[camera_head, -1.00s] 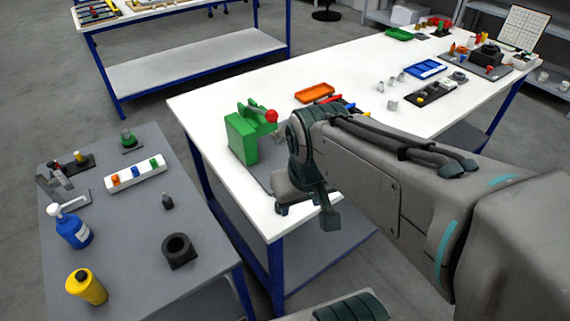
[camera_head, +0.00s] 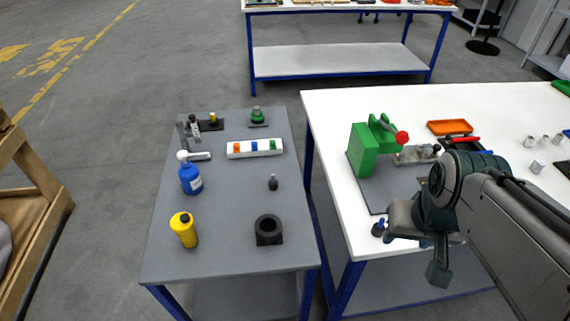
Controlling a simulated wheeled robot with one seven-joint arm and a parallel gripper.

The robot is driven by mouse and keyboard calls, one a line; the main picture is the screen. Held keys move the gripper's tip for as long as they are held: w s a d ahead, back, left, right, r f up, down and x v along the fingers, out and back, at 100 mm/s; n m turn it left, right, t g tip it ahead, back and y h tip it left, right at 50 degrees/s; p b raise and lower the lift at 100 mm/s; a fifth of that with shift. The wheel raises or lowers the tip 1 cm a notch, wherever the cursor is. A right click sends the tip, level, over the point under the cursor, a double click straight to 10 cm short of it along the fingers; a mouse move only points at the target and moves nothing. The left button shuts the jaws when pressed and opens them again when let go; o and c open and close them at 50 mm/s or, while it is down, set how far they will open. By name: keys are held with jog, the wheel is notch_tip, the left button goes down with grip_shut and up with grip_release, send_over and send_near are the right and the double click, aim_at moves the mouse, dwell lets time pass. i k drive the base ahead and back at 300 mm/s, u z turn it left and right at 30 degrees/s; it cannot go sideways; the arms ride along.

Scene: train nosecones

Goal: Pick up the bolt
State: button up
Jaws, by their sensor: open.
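A small dark upright piece (camera_head: 272,183) stands on the grey table (camera_head: 215,225), right of its middle. It looks like the bolt, but it is too small to be certain. My gripper (camera_head: 420,242) is at the front left corner of the white table (camera_head: 330,130), well to the right of this piece. It is open, with nothing seen in it. My own wrist hides part of the gripper and the table behind it.
The grey table also holds a black ring block (camera_head: 268,230), a yellow bottle (camera_head: 184,229), a blue bottle (camera_head: 190,178) and a white strip with coloured blocks (camera_head: 255,149). A green vise-like device (camera_head: 366,150) stands on the white table. A gap separates the tables.

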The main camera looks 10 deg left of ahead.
aim_at(273, 183)
jog(key=k, duration=1.3)
jog(key=u, duration=0.6)
jog(key=i, duration=1.55)
jog(key=z, duration=0.55)
